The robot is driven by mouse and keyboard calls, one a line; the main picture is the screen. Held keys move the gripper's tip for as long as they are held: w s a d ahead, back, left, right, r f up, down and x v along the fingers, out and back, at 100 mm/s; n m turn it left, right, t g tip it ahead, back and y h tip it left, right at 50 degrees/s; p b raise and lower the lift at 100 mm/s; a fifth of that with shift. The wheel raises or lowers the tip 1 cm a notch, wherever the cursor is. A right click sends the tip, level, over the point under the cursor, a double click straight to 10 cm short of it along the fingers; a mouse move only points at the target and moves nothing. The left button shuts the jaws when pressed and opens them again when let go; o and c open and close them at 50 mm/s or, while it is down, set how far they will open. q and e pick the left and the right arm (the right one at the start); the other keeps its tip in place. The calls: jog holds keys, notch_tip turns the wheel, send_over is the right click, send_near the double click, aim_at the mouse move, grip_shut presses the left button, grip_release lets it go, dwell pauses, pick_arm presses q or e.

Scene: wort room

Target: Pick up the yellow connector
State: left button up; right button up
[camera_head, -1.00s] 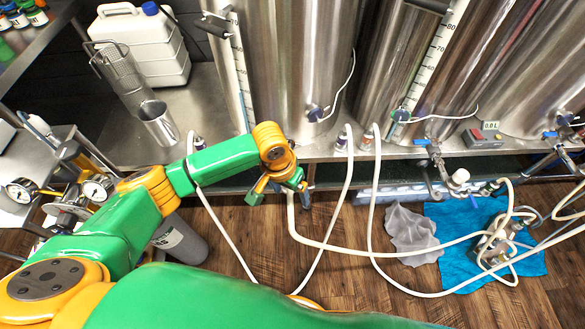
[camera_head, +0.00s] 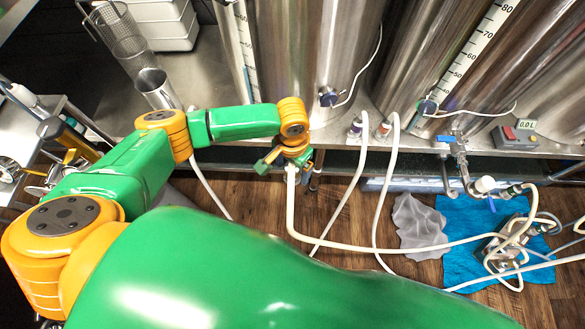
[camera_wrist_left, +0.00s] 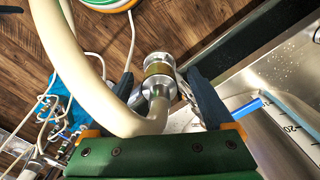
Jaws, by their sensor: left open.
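A silver connector with a yellow-brass band (camera_wrist_left: 158,72) shows in the left wrist view, on the end of a thick cream hose (camera_wrist_left: 85,70). My left gripper (camera_wrist_left: 163,92) is open, with one dark finger on each side of the connector. I cannot tell whether either finger touches it. In the head view my left gripper (camera_head: 284,162) points down in front of the tank stand, at the upper end of the cream hose (camera_head: 291,205). The connector is mostly hidden there by the gripper. My right gripper is not in view.
Steel tanks (camera_head: 345,50) stand on a steel stand behind the gripper. More cream hoses (camera_head: 391,170) loop down from it to a pump (camera_head: 508,240) on a blue cloth (camera_head: 470,215). A grey cloth (camera_head: 418,225) lies on the wooden floor (camera_head: 345,225).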

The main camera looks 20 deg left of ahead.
pick_arm(q)
grip_shut()
jog(key=shift+r, duration=0.15)
jog(key=shift+r, duration=0.35)
jog(key=s+d+r, duration=0.2)
jog(key=d+r, duration=0.4)
jog(key=s+d+r+p, duration=0.1)
jog(key=s+d+r, duration=0.1)
jog(key=d+r, duration=0.4)
jog(key=shift+s+d, duration=0.35)
jog(key=shift+d, duration=0.3)
notch_tip(320, 180, up, 5)
jog(key=p, duration=0.6)
jog(key=shift+f+p, duration=0.2)
jog(key=shift+p, duration=0.15)
